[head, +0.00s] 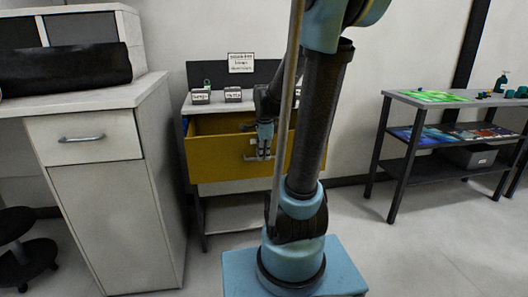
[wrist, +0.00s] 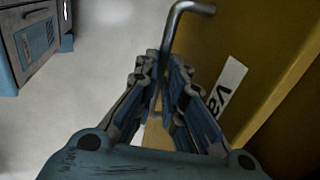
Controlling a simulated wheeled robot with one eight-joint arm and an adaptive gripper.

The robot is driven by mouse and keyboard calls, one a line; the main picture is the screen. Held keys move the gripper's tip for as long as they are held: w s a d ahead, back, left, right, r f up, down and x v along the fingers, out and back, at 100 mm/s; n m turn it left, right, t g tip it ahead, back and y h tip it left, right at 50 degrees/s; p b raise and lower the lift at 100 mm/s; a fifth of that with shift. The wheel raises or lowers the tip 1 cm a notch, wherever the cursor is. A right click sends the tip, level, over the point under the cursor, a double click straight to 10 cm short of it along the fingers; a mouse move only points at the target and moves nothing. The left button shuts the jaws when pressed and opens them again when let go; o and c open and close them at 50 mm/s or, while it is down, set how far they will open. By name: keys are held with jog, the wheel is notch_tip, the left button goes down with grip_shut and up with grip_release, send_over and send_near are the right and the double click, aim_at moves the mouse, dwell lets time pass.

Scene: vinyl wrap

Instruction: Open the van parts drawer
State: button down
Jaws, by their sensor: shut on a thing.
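The yellow van parts drawer (head: 215,160) is in the workbench in the middle of the head view. It stands pulled out, with part of its yellow inside showing above the front. The drawer front also fills the right of the wrist view (wrist: 225,45), with a white label (wrist: 226,90) reading "va", partly hidden. Its metal bar handle (wrist: 187,8) runs down between the fingers of my gripper (wrist: 163,75). My gripper (head: 264,140) is shut on the handle at the drawer front. My arm hides the drawer's right part in the head view.
A white cabinet (head: 115,190) with its own drawer and a black roll (head: 65,68) on top stands close at left. Small labelled boxes (head: 233,94) sit on the workbench. A shelf table (head: 440,100) stands at right. Floor between is clear.

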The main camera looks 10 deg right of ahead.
jog(key=shift+s+a, duration=0.2)
jog(key=shift+s, duration=0.1)
jog(key=c, duration=1.7)
grip_release()
jog(key=shift+r, duration=0.1)
jog(key=shift+s+r, duration=0.35)
jog(key=shift+r, duration=1.55)
jog(key=shift+s+r, duration=0.35)
jog(key=shift+r, duration=1.6)
jog(key=shift+s+r, duration=0.35)
jog(key=shift+r, duration=1.55)
